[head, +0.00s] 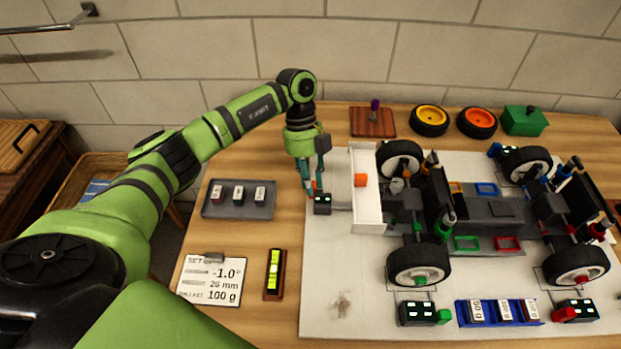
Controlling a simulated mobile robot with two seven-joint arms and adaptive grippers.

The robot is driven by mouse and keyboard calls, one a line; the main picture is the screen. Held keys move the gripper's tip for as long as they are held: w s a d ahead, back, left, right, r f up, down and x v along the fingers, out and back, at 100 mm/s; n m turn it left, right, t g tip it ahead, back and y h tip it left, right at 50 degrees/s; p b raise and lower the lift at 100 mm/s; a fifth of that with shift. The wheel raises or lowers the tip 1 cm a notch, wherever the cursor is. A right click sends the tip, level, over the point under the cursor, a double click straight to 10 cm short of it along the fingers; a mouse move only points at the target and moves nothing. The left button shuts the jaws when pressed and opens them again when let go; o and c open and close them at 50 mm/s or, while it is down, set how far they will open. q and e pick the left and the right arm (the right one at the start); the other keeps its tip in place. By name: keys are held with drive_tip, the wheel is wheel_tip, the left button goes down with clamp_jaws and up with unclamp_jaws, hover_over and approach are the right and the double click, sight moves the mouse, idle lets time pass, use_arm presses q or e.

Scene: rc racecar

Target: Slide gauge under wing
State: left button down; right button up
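My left gripper (313,186) points down at the left edge of the pale board, left of the car's white wing (367,205). Just below its fingertips is a small black block (322,204) with light marks. A thin grey strip runs from it toward the wing. This may be the gauge, though I cannot be sure. A small orange-red piece shows at the fingertips. I cannot tell whether the fingers touch or hold the block. My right gripper is not in view.
A grey tray (238,212) with small weights, a setup card (211,280) and a yellow-green level (274,272) lie left of the board (340,315). Loose wheels (430,120) and a green box (524,121) stand behind it. A blue weight rack (465,315) lies in front.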

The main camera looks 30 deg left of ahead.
use_arm(q)
drive_tip(key=shift+w+d, duration=0.4)
drive_tip(key=shift+d, duration=0.4)
drive_tip(key=shift+w+d, duration=0.35)
drive_tip(key=shift+d, duration=0.45)
drive_tip(key=c, duration=1.1)
unclamp_jaws()
drive_tip(key=shift+d, duration=0.1)
drive_tip(key=shift+w+r, duration=0.1)
drive_tip(key=v, duration=1.2)
drive_tip(key=shift+a, duration=0.2)
